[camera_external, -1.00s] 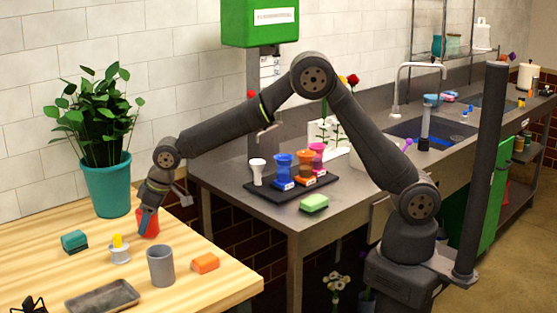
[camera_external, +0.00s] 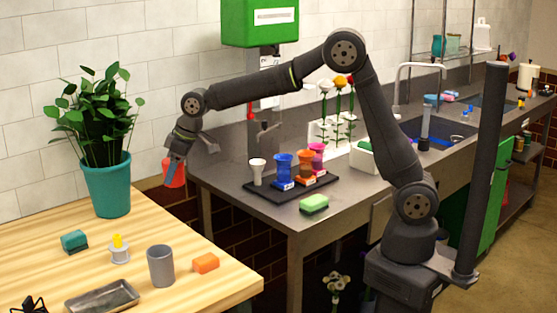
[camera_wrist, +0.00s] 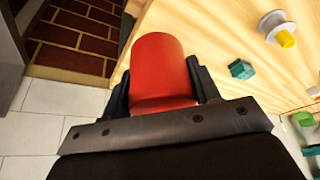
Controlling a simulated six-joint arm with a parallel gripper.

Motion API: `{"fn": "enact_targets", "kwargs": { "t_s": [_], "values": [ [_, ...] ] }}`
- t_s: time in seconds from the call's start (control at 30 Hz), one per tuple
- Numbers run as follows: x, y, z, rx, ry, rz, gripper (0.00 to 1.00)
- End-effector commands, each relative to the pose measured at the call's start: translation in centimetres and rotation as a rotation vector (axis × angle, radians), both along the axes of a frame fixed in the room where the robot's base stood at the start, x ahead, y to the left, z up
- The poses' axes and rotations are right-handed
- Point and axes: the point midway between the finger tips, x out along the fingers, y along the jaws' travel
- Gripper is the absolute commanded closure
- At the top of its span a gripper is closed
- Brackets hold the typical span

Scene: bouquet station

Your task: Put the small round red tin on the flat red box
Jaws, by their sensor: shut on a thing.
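A red round tin (camera_external: 173,174), a plain cylinder, is held in my gripper (camera_external: 171,168). In the external view it hangs in the air at the far right edge of the wooden table, near the gap before the grey counter. In the wrist view the red tin (camera_wrist: 162,70) sits between the two dark fingers of my gripper (camera_wrist: 160,88), which press on its sides. I cannot make out a flat red box in either view. An orange block (camera_external: 205,263) lies near the table's front right edge.
The wooden table (camera_external: 215,230) also holds a grey cup (camera_external: 160,266), a grey tray (camera_external: 102,297), a teal block (camera_external: 74,241), a white spool with a yellow top (camera_external: 119,250) and a potted plant (camera_external: 107,185). The grey counter carries a black tray (camera_external: 262,193) of coloured cups and a green sponge (camera_external: 314,204).

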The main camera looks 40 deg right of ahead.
Motion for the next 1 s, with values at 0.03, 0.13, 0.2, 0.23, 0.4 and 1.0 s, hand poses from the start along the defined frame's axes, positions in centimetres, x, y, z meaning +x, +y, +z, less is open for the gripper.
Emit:
{"fn": "enact_targets", "kwargs": {
  "t_s": [0.03,0.13,0.2,0.23,0.4,1.0],
  "values": [
    [0.0,0.0,0.0,0.0,0.0,0.0,0.69],
    [0.0,-0.4,0.1,0.0,0.0,-0.005,0.69],
    [0.1,-1.3,0.4,0.001,-0.001,-0.021,0.69],
    [0.2,-2.0,0.6,0.001,-0.002,-0.03,0.69],
    [0.2,-8.5,1.8,0.001,-0.002,-0.138,0.69],
    [-2.6,-37.0,4.3,0.001,-0.002,-0.69,0.69]
  ]
}}
